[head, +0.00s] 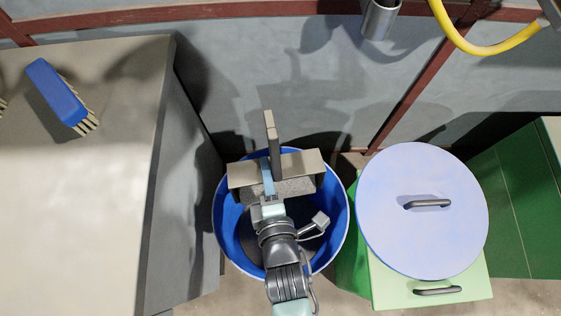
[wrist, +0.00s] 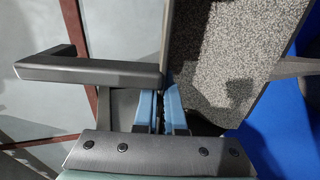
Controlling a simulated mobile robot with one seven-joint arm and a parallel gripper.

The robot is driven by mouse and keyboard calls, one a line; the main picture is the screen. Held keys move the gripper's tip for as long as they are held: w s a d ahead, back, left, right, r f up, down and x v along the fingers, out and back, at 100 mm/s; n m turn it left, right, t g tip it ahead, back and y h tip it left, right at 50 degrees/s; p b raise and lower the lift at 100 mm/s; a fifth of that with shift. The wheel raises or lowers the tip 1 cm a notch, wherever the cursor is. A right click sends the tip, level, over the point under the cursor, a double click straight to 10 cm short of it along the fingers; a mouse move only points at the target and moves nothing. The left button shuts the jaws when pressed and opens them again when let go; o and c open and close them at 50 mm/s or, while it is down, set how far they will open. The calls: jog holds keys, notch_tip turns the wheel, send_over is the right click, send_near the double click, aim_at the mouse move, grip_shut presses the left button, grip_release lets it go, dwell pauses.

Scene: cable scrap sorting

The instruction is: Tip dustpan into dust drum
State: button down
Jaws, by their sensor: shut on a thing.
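The dustpan (head: 305,163) is a grey-brown pan with a bar-like handle (head: 270,133) pointing toward the wall. It is over the mouth of the blue dust drum (head: 224,232), tilted, with a speckled grey face showing below its edge. The wrist view shows this speckled face (wrist: 235,50) close up, with the dark handle (wrist: 95,69) at left. My gripper (head: 267,177) is shut on the dustpan; its blue fingers (wrist: 165,112) show at the handle. The blue drum (wrist: 283,140) is at right in the wrist view. My arm and the pan hide much of the drum's inside.
A round pale blue lid (head: 395,235) with a dark handle lies on a green cabinet (head: 385,290) right of the drum. A grey worktop (head: 85,200) with a blue brush (head: 58,92) is at left. A yellow hose (head: 480,48) and metal pipe (head: 379,18) hang at the back wall.

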dwell(0.6)
jog(key=shift+s+f+t+b, duration=0.15)
jog(key=shift+s+t+b, duration=0.15)
jog(key=shift+b, duration=0.4)
jog(key=shift+s+d+t+b, duration=0.15)
jog(key=shift+s+t+b, duration=0.5)
jog(key=shift+b, duration=0.55)
jog(key=shift+s, duration=0.15)
jog(key=shift+r, duration=0.2)
jog(key=shift+f, duration=0.1)
jog(key=shift+s+d+f+t+y+b, duration=0.15)
jog(key=shift+s+t+b, duration=0.25)
jog(key=shift+b, duration=0.45)
jog(key=shift+s+f+t+y+b, duration=0.15)
jog(key=shift+s+t+b, duration=0.25)
jog(key=shift+b, duration=0.45)
jog(key=shift+s+r, duration=0.15)
jog(key=shift+r, duration=0.05)
